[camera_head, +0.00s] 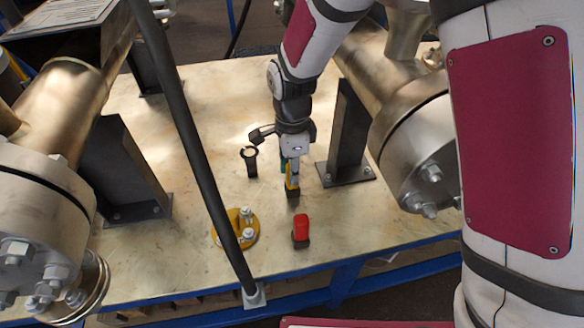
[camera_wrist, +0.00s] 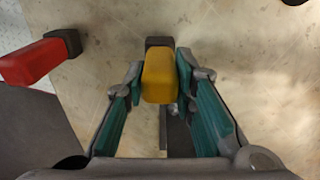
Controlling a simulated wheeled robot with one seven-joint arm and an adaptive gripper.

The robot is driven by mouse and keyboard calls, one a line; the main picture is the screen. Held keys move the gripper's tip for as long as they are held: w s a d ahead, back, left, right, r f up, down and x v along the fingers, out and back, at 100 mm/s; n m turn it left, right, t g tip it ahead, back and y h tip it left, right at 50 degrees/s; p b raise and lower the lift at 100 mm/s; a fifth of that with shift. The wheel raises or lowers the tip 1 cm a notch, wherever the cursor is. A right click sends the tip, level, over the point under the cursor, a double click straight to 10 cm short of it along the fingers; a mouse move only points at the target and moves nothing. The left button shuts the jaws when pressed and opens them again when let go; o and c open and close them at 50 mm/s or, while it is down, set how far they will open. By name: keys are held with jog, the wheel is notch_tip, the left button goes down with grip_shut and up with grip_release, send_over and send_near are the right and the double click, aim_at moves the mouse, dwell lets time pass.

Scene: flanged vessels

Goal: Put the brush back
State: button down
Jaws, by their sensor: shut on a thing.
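My gripper (camera_head: 291,165) points down over the metal tabletop and is shut on a yellow block-like piece with a dark end, seemingly the brush (camera_head: 293,190). In the wrist view, the brush (camera_wrist: 160,75) sits between the teal finger pads (camera_wrist: 165,90), its dark end toward the top. Its dark end is close to the tabletop; I cannot tell whether it touches. A dark holder-like piece with an open ring top (camera_head: 251,162) stands just left of my gripper.
A red piece with a dark end (camera_head: 301,228) stands nearer the front edge; it also shows in the wrist view (camera_wrist: 35,62). A yellow flange with bolts (camera_head: 240,228) lies left of it. A dark pole (camera_head: 190,130) crosses in front. Flanged vessels flank both sides, with a bracket (camera_head: 347,135) close right.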

jog(key=shift+f+b, duration=0.3)
jog(key=shift+f, duration=0.25)
jog(key=c, duration=0.8)
grip_release()
jog(key=shift+o, duration=0.2)
jog(key=shift+r, duration=0.15)
jog(key=shift+r+p, duration=3.05)
jog(key=shift+r, duration=0.4)
jog(key=shift+s+f, duration=0.1)
jog(key=shift+s, duration=0.05)
